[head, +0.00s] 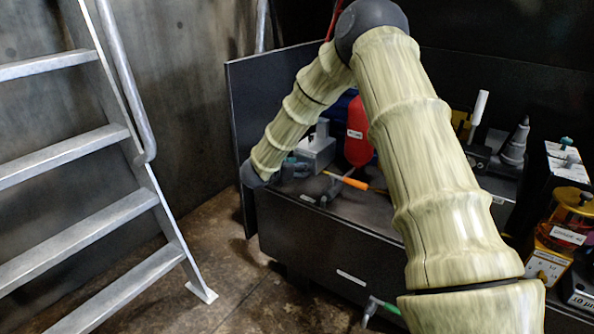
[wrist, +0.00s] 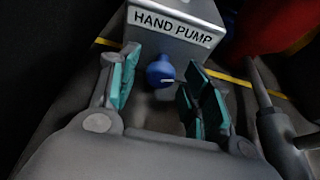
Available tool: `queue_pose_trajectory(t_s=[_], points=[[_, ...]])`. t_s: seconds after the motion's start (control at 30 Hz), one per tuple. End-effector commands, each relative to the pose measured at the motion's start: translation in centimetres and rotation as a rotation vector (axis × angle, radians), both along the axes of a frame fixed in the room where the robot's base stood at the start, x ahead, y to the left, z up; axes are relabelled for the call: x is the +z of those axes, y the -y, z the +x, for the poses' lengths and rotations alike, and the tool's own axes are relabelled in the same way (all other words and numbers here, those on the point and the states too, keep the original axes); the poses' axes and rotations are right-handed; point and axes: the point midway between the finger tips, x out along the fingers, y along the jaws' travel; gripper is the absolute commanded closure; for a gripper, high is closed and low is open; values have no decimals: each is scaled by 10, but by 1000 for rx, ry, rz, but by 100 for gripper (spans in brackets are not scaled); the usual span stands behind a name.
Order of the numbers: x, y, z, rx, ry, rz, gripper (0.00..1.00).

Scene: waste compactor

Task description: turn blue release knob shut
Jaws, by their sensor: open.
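The blue release knob (wrist: 160,72) sits low on the front of a grey box labelled "HAND PUMP" (wrist: 174,27). A small white mark shows on the knob's face. In the wrist view my gripper (wrist: 162,85) is open, with its teal-padded fingers on the left and right of the knob. I cannot tell whether either finger touches it. In the head view the pump box (head: 318,148) stands on the dark bench, and my gripper (head: 290,170) is at its front left. The knob is hidden in the head view.
A red cylinder (head: 358,133) stands right of the pump. An orange-handled tool (head: 348,181) lies in front, and a grey lever (wrist: 283,125) is close to the gripper's right. Metal stairs (head: 85,165) are at left. Bottles and boxes crowd the bench's right.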

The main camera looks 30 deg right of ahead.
Motion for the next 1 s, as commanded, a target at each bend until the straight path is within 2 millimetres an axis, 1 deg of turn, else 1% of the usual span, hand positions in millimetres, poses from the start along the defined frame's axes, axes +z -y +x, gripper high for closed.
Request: queue_pose_trajectory(t_s=[0.2,0.23,0.37,0.4,0.47,0.63,0.83,1.0], points=[[0,0,0,0,0,0,52],[0,0,0,0,0,0,54],[0,0,0,0,0,0,77],[0,0,0,0,0,0,85],[0,0,0,0,0,0,96],[1,0,0,-1,-10,-4,97],[2,-1,0,0,-92,-38,97],[0,-1,0,-1,-124,-50,97]])
